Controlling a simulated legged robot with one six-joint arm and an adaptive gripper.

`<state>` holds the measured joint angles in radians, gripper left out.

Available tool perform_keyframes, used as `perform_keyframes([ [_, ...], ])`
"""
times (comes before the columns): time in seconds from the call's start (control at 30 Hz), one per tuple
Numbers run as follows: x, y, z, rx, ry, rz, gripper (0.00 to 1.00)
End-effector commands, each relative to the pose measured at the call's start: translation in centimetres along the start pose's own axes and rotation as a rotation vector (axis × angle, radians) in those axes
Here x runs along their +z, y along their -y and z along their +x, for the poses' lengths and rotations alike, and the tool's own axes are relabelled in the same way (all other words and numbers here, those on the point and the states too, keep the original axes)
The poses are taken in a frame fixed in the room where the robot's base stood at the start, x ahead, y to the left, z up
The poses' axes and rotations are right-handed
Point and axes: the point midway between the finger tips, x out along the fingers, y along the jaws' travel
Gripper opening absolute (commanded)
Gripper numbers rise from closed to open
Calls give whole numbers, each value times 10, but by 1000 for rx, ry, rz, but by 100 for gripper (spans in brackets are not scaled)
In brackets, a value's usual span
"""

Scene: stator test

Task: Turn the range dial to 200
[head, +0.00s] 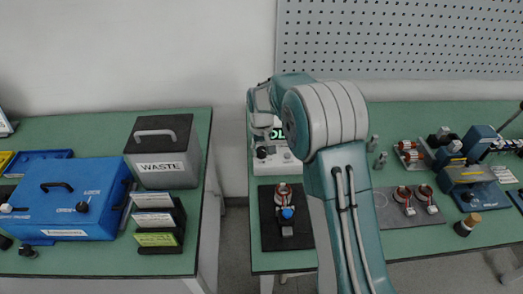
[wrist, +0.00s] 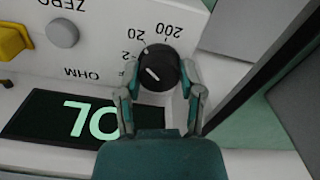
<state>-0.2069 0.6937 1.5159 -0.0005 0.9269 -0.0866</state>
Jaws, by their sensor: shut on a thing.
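The black round range dial (wrist: 160,60) sits on the white meter panel in the wrist view, which shows the panel upside down. Labels 200, 20 and a partly covered 2 surround it. A white line on the dial points toward the 2 side; its exact setting is hard to tell. My gripper (wrist: 158,82) has a finger on each side of the dial and is shut on it. In the head view the white meter (head: 287,167) stands on the middle table, partly hidden by my arm.
The meter's lit display (wrist: 90,118) reads OL. A grey ZERO knob (wrist: 62,33) and a yellow part (wrist: 12,40) are beside the dial. A black mat (head: 270,240) with a stator lies in front; a WASTE box (head: 165,170) stands left.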

Motion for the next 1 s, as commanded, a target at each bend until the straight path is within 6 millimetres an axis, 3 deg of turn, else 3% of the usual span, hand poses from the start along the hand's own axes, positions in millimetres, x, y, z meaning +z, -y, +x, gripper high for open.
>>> perform_keyframes([
  [0.7, 4, 1, 7, 4, 18, 815, 19],
  [1.0, 4, 2, 7, 4, 18, 874, 20],
])
